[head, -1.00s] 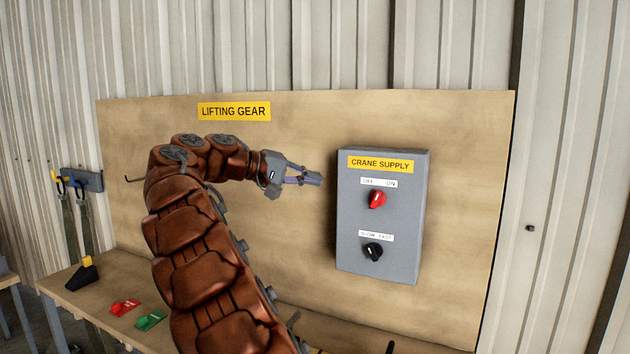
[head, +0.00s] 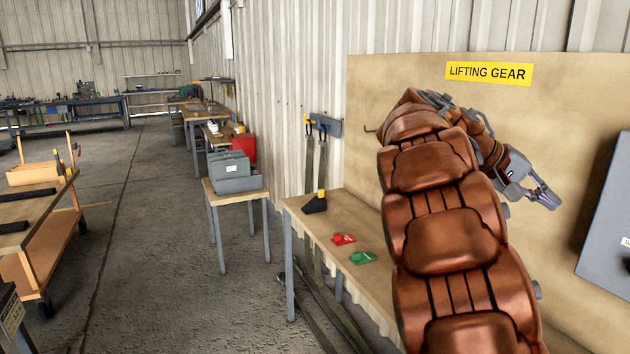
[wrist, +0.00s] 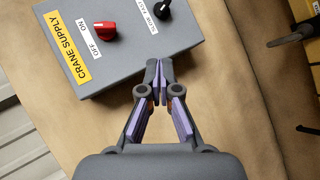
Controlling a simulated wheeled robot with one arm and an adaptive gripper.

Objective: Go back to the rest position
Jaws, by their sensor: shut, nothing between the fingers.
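My gripper (head: 549,197) is shut and empty in the head view, at the end of my raised, bent arm, in front of the wooden board (head: 400,80) and left of the grey crane supply box (head: 606,215). Only the left part of the box shows there. In the wrist view, my gripper's fingertips (wrist: 158,70) are together, with the box (wrist: 140,65) behind them. The red knob (wrist: 105,30) and the black knob (wrist: 161,9) show there. No contact with the box is apparent.
A bench (head: 296,207) below the board carries a red tag (head: 343,239), a green tag (head: 362,258) and a black block with a yellow top (head: 316,203). The floor (head: 150,230) between the tables is open.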

